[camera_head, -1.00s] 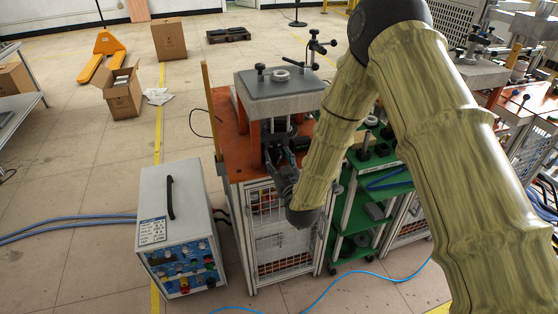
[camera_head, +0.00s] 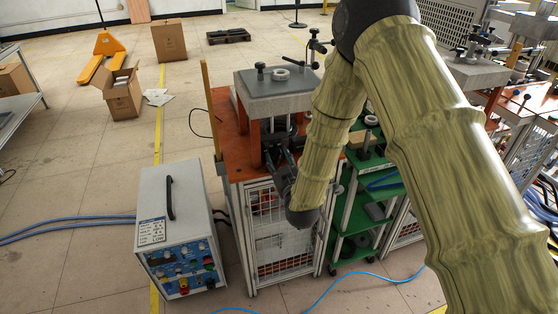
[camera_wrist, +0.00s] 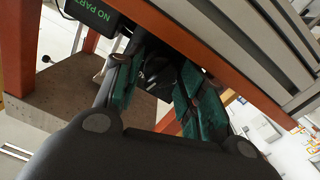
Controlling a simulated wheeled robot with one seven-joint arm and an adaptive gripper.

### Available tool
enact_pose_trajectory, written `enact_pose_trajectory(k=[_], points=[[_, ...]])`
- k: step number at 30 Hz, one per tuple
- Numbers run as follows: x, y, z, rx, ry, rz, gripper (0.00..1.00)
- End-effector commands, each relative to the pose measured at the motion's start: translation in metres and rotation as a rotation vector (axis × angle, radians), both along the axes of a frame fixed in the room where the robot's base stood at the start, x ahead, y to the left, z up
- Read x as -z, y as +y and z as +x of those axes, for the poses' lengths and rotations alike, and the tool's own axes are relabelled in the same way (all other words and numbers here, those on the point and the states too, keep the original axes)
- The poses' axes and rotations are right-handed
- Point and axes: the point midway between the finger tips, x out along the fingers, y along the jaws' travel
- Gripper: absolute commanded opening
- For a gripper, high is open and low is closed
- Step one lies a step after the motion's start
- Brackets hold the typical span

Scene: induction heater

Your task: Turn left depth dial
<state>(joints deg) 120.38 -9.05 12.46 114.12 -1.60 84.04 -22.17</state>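The induction heater stand has a grey top plate (camera_head: 278,84) over an orange bench (camera_head: 229,142). My gripper (camera_head: 278,153) reaches under this plate from the front. In the wrist view its two green-padded fingers are apart, with a dark rounded part (camera_wrist: 158,72) between and beyond the tips. This may be a dial, but I cannot tell whether it is the left depth dial or whether the fingers touch it. My forearm and the plate hide most of this spot in the head view.
A black display reading "NO PART" (camera_wrist: 91,12) sits at the upper left in the wrist view, near an orange post. A grey control box (camera_head: 174,213) stands left of the bench. A green shelf cart (camera_head: 372,190) stands close on the right.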

Motion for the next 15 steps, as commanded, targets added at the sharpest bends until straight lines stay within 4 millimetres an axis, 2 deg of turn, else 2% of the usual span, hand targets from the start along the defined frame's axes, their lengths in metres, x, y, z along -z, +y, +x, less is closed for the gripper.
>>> enact_pose_trajectory(k=[11,15], points=[[-0.0001,-0.0002,-0.0006,0.0,0.0,0.001,0.55],[0.0,-0.0024,-0.0086,0.0,0.0,0.0,0.55]])
